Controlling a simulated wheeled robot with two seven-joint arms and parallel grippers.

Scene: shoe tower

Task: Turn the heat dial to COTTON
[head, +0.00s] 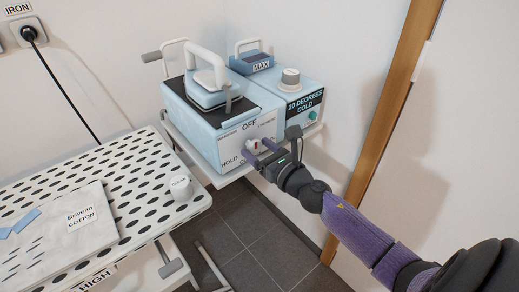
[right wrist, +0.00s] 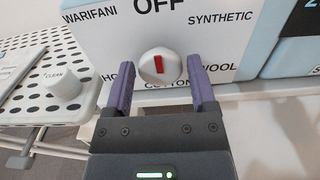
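The heat dial (head: 254,145) is a white round knob on the front of the light blue iron station (head: 196,126). In the right wrist view the dial (right wrist: 159,66) has a red bar standing nearly upright, roughly in line with OFF above. SYNTHETIC, WOOL, COTTON, a partly hidden "HO…" label and WARIFANI ring it. My right gripper (head: 256,152) is open, with purple fingers on either side of the dial and gaps between. My left gripper is out of view.
A second blue unit (head: 290,90) with a knob stands to the right. A perforated ironing board (head: 140,170) with a CLEAN knob (head: 181,187) and folded cloth (head: 60,235) is at left. A wooden door frame (head: 385,110) is at right.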

